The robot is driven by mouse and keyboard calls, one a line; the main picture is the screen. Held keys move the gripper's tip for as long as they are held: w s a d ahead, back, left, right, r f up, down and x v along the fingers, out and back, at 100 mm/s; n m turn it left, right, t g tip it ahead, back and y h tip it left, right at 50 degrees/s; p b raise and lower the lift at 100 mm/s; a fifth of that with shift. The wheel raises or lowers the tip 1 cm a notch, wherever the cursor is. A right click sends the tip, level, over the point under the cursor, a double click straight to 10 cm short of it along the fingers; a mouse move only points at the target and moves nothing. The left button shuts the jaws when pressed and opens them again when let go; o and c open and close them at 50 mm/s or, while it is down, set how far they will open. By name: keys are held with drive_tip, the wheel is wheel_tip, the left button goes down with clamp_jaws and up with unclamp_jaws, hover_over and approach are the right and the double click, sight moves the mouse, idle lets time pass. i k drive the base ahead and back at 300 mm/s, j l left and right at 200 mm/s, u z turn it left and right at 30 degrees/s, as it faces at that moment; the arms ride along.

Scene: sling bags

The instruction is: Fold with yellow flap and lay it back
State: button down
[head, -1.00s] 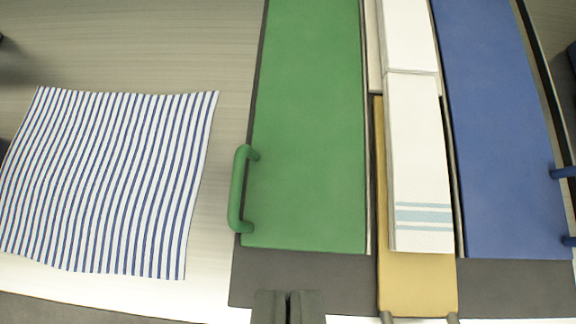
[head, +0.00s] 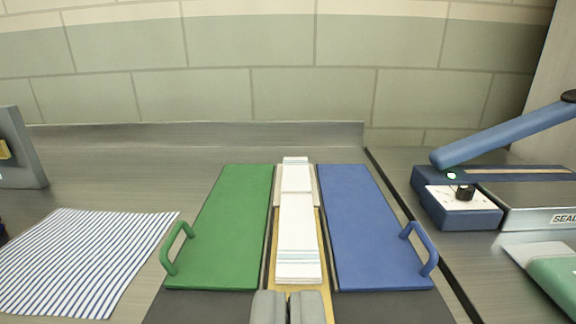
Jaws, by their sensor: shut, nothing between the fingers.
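The yellow flap (head: 323,262) lies flat in the middle of the folding board, between the green panel (head: 228,230) and the blue panel (head: 372,225). A white cloth (head: 297,240) with pale blue stripes near its front edge lies folded into a narrow strip on it. The yellow flap shows only along the strip's edges and front. My gripper (head: 290,300) is shut and empty, at the bottom of the view in front of the cloth. It hides the flap's front end. I cannot tell whether it touches the flap.
A blue-and-white striped cloth (head: 85,260) lies flat at the left. A sealer (head: 465,205) with a raised blue arm stands at the right. The green handle (head: 175,246) and blue handle (head: 422,246) stick out sideways. A low ledge (head: 200,134) and tiled wall stand behind.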

sight(324, 287)
drive_tip(key=k, duration=0.95)
